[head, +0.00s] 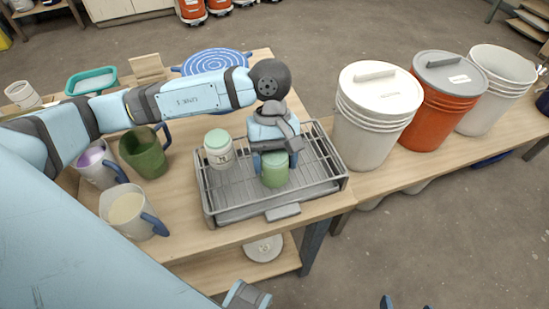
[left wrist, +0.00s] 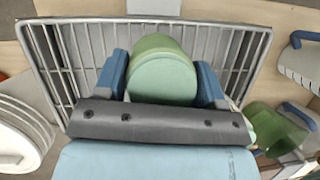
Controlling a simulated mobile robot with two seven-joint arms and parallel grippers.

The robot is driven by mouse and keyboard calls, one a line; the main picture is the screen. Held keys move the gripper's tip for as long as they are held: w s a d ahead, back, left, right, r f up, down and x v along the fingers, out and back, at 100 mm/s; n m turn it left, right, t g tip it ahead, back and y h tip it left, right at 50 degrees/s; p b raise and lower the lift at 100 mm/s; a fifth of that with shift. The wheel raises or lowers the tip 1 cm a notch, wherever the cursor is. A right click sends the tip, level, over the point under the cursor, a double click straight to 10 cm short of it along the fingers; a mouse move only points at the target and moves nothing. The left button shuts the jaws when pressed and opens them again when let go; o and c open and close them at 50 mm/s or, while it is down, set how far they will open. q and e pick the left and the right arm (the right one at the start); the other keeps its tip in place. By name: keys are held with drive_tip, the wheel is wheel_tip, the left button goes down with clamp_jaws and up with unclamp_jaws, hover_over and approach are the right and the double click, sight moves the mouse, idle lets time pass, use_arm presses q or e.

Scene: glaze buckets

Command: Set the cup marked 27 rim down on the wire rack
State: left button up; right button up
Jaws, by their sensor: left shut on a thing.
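A green cup (head: 275,170) is between the fingers of my left gripper (head: 274,163), which is shut on it over the front right part of the wire rack (head: 328,184). In the left wrist view, the cup (left wrist: 163,80) turns a flat, closed pale green end to the camera, with the rack (left wrist: 250,50) behind it. I see no number on it. I cannot tell whether it touches the wires. A second cup (head: 219,150), white with a pale green top and a dark mark too small to read surely, stands on the rack's left. Two fingertips of my right gripper (head: 406,304) show apart at the bottom edge.
A green mug (head: 146,155), a mug with purple contents (head: 97,165) and a cream-filled jug (head: 128,213) stand left of the rack. Behind are a teal tray (head: 92,80) and a blue ringed disc (head: 212,61). Large buckets (head: 372,115) stand at the right.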

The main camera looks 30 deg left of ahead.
use_arm(q)
drive_tip(key=shift+f+b, duration=0.25)
drive_tip(key=shift+b, duration=0.1)
use_arm(e)
drive_tip(key=shift+f, duration=0.35)
use_arm(q)
drive_tip(key=o, duration=1.1)
drive_tip(key=v, duration=0.2)
drive_tip(key=shift+w+a+r, duration=0.1)
drive_tip(key=shift+w+r, duration=0.05)
drive_tip(key=shift+r, duration=0.2)
drive_tip(key=v, duration=1.1)
drive_tip(key=shift+r, duration=0.15)
use_arm(e)
drive_tip(key=shift+r, duration=0.75)
